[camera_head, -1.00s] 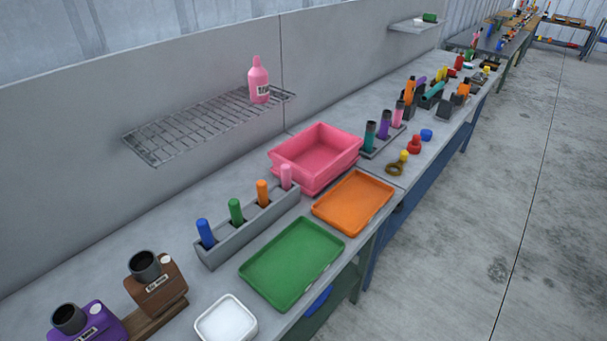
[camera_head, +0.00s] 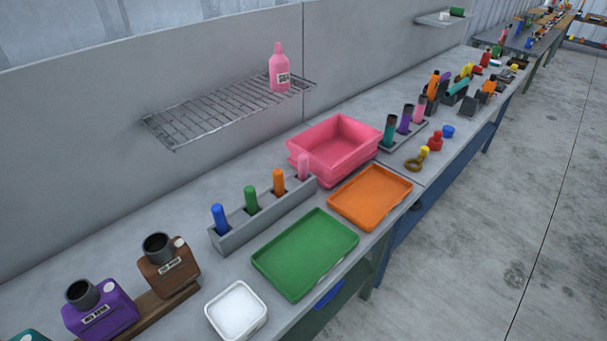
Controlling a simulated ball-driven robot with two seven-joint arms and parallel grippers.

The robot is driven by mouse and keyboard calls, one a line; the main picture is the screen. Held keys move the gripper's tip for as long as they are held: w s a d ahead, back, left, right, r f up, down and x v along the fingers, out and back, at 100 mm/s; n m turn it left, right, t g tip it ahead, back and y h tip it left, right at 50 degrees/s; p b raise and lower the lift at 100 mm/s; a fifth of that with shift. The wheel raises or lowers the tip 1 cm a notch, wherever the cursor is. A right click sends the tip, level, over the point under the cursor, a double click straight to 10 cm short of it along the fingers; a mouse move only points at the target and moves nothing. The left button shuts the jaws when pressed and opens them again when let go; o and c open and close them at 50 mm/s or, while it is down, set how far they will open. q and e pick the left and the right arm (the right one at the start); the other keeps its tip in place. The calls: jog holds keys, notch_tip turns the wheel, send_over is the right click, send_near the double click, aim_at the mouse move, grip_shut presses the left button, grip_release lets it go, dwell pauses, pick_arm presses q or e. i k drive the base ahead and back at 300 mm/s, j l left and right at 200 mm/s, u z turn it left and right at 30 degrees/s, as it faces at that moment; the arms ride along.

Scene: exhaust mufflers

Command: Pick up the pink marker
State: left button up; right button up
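The pink marker (camera_head: 303,167) stands upright in the right end slot of a grey rack (camera_head: 264,218) on the workbench. Blue (camera_head: 219,217), green (camera_head: 251,199) and orange (camera_head: 279,182) markers stand in the same rack to its left. The pink bin is close behind the pink marker. Neither of my grippers is in view.
The pink bin (camera_head: 333,147) stands behind the rack's right end. A green tray (camera_head: 305,253), an orange tray (camera_head: 370,196) and a white dish (camera_head: 237,310) lie in front. A wire shelf (camera_head: 215,118) with a pink bottle (camera_head: 279,70) hangs above. Brown (camera_head: 168,268) and purple (camera_head: 100,312) containers stand left.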

aim_at(302, 158)
jog(key=i+l, duration=0.15)
jog(key=l, duration=0.25)
jog(key=i+l+u, duration=0.15)
jog(key=l, duration=0.25)
jog(key=i+l, duration=0.15)
jog(key=l, duration=0.3)
jog(key=j+u, duration=0.05)
